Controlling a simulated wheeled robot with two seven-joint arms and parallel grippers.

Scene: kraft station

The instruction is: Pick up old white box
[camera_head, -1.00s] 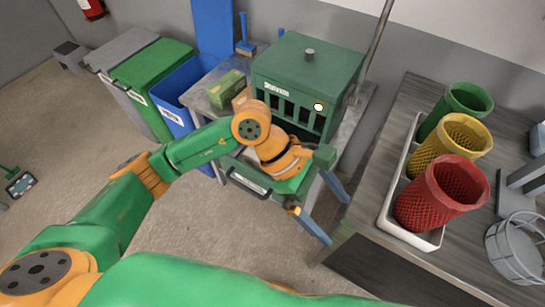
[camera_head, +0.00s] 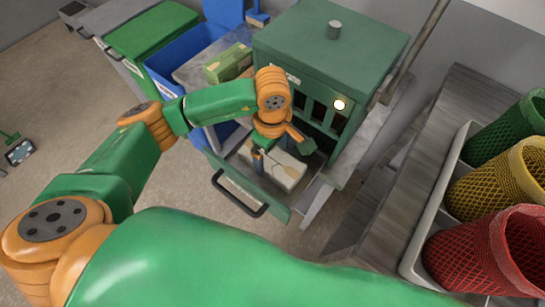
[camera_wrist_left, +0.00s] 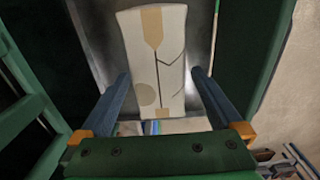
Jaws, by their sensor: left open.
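The old white box (camera_head: 289,174) lies in the open drawer or tray (camera_head: 234,187) at the front of the green cabinet (camera_head: 328,45). In the left wrist view, the white box (camera_wrist_left: 156,55), with tan and dark markings, stretches away lengthwise. My left gripper (camera_head: 273,158) is over the box in the head view and partly hides it. In the wrist view, the left gripper (camera_wrist_left: 161,74) is open, with one blue finger on each side of the box's near part. I cannot tell whether the fingers touch it. My right gripper is out of view.
A green and tan carton (camera_head: 228,63) sits left of the cabinet. Blue (camera_head: 188,45) and green (camera_head: 150,32) bins stand at the left. Red (camera_head: 478,262), yellow (camera_head: 490,192) and green (camera_head: 505,130) mesh baskets stand in a white tray (camera_head: 412,262) at the right.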

